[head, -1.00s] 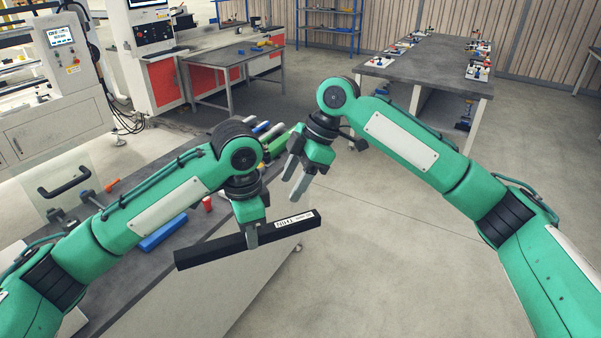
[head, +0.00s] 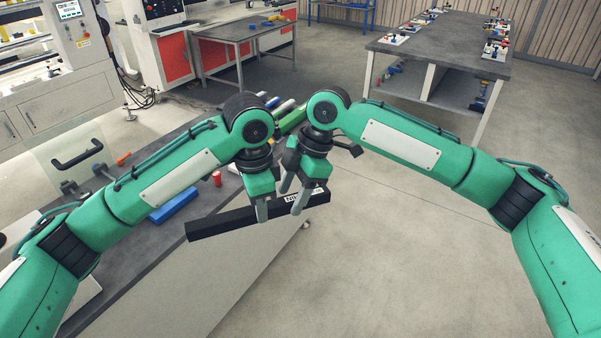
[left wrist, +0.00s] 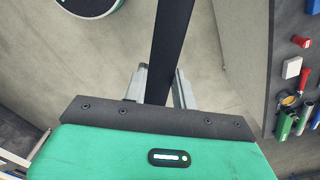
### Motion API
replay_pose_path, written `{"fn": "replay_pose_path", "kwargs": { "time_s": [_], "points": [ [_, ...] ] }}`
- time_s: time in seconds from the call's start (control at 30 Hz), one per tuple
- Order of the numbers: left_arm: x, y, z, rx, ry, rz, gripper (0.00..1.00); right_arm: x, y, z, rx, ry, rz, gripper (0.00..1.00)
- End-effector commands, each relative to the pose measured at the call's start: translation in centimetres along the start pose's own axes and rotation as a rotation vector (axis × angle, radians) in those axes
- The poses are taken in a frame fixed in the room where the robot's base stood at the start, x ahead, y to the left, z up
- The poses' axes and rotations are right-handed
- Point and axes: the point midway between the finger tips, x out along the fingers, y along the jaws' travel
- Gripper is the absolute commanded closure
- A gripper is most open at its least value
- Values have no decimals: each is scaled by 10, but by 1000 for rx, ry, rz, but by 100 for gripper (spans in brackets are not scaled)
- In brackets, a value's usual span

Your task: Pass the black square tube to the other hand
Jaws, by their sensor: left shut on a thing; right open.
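The black square tube (head: 223,224) is a long dark bar with a white printed label near its right end, held roughly level in the head view. My left gripper (head: 263,214) is shut on the tube near its middle; the left wrist view shows the tube (left wrist: 172,40) running between its fingers (left wrist: 160,88). My right gripper (head: 290,200) is open, with its fingers at the labelled right part of the tube, just right of my left gripper. The fingers cover part of the label. I cannot tell whether they touch the tube.
A grey bench (head: 110,255) below holds a blue block (head: 174,206), a red piece (head: 217,178) and several coloured cylinders. A grey table (head: 430,47) with small parts stands at the back right. Open floor lies on the right.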

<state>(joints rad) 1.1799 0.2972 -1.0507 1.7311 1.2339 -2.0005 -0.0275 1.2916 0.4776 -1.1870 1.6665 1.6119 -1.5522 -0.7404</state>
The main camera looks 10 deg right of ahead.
Motion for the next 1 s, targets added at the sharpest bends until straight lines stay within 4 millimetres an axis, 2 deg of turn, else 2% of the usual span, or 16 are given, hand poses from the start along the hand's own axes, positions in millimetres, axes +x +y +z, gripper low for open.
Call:
{"fn": "replay_pose_path", "kwargs": {
  "time_s": [0.2, 0.47, 0.73, 0.77, 0.8, 0.9, 1.0],
  "points": [
    [-1, 0, 0, 0, 1, -1, 100, 14, 0, 0, 0, 0, 0, 47],
    [-1, 0, 0, 0, 1, -1, 100, 15, 0, 0, 0, 0, 0, 47],
    [-1, 0, 0, 1, 1, -1, 100, 15, 0, 0, 0, 0, 1, 98],
    [-1, 0, 0, 1, 1, 0, 100, 15, 0, 0, 0, 0, 1, 100],
    [-1, 0, 0, 2, 1, 0, 69, 14, 0, 0, 0, 1, 3, 100],
    [-1, 0, 0, 2, 1, 0, 50, 14, 0, -1, 0, 1, 2, 100],
    [-1, 0, 0, 1, 1, 0, 48, 14, 0, -1, 0, 1, 2, 100]
  ]
}}
